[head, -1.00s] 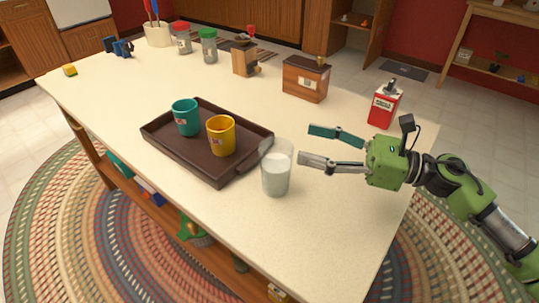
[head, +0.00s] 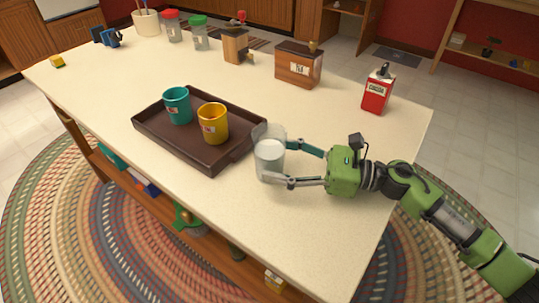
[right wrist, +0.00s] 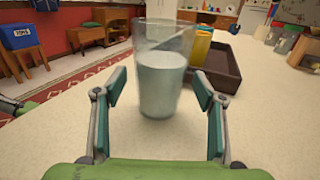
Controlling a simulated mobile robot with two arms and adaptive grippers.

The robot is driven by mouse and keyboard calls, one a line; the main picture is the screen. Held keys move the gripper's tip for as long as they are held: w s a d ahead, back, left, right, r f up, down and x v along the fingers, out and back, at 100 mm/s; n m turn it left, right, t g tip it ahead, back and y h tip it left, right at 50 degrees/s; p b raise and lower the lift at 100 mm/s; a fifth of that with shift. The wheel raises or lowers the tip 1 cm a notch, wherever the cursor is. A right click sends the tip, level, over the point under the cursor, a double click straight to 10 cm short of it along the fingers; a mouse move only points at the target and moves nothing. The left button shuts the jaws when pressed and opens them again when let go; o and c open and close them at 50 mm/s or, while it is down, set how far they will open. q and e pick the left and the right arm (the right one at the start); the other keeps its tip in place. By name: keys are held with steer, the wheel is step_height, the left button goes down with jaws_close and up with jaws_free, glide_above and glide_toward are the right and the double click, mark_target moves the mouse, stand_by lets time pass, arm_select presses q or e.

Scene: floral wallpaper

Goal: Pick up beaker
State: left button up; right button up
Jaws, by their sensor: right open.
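The glass beaker (head: 269,158) stands upright on the table next to the tray's right corner, with whitish liquid in it. It also shows in the right wrist view (right wrist: 161,80), straight ahead between the fingers. My right gripper (head: 283,165) is open, with its fingertips at the beaker's right side in the head view. In the right wrist view the open fingers (right wrist: 160,112) stand left and right of the beaker, with a gap on both sides.
A dark brown tray (head: 160,138) holds a teal cup (head: 177,105) and a yellow cup (head: 213,123) close to the beaker. A red tin (head: 376,92) and a wooden box (head: 298,67) stand farther back. The table's front right is clear.

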steer(key=shift+x, duration=1.2)
steer(key=c, duration=1.5)
steer(key=shift+o, duration=0.2)
steer(key=shift+r, duration=0.15)
